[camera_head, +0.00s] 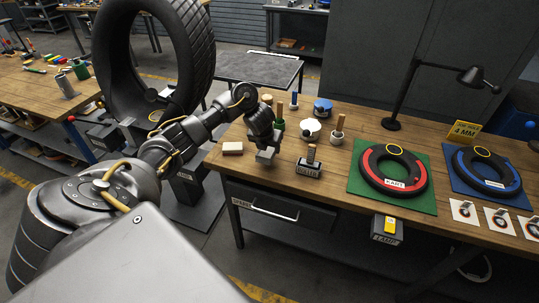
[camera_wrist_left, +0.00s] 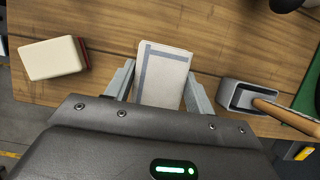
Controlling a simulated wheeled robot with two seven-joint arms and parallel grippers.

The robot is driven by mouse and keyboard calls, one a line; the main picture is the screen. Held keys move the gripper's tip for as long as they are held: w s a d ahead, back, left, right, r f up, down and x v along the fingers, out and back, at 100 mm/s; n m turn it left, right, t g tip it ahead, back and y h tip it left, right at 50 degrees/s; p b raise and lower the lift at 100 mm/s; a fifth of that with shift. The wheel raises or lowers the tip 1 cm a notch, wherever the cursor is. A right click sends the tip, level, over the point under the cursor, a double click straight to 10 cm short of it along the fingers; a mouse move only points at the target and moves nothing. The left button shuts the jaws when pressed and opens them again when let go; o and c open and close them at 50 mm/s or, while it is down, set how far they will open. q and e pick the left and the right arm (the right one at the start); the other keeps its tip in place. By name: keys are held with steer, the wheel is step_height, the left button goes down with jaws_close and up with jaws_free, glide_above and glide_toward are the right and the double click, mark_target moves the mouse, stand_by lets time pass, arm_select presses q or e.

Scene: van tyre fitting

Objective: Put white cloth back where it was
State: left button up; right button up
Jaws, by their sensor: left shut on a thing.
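The white cloth (camera_wrist_left: 165,68) is a folded, pale rectangle with grey-blue stripes along its edges. In the left wrist view it sits between the two fingers of my left gripper (camera_wrist_left: 158,88), which is shut on it. In the head view my left gripper (camera_head: 266,155) is low over the near left part of the wooden workbench (camera_head: 335,207), between a cream block and a small holder. I cannot tell whether the cloth touches the bench top. My right gripper is not in view.
The cream block (camera_head: 232,148) lies left of the gripper. The grey holder (camera_head: 308,169) with a wooden-handled tool stands right. Several pots and brushes stand behind, including a blue-lidded tin (camera_head: 322,107). A red-marked tyre (camera_head: 393,174) lies on a green mat. A large tyre (camera_head: 199,45) stands left.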

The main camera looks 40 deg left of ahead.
mark_target(269, 153)
arm_select(q)
step_height(269, 153, down, 3)
steer(key=shift+d+r+b, duration=0.1)
steer(key=shift+d+b, duration=0.05)
steer(key=shift+b, duration=0.5)
steer(key=shift+w+f, duration=0.15)
steer(key=shift+f, duration=0.25)
steer(key=o, duration=0.9)
steer(key=p+v, duration=0.7)
steer(key=v, duration=0.4)
steer(key=shift+w, duration=0.15)
steer(key=shift+s+r+p, duration=0.3)
steer(key=shift+r+p, duration=0.1)
steer(key=shift+r, duration=0.15)
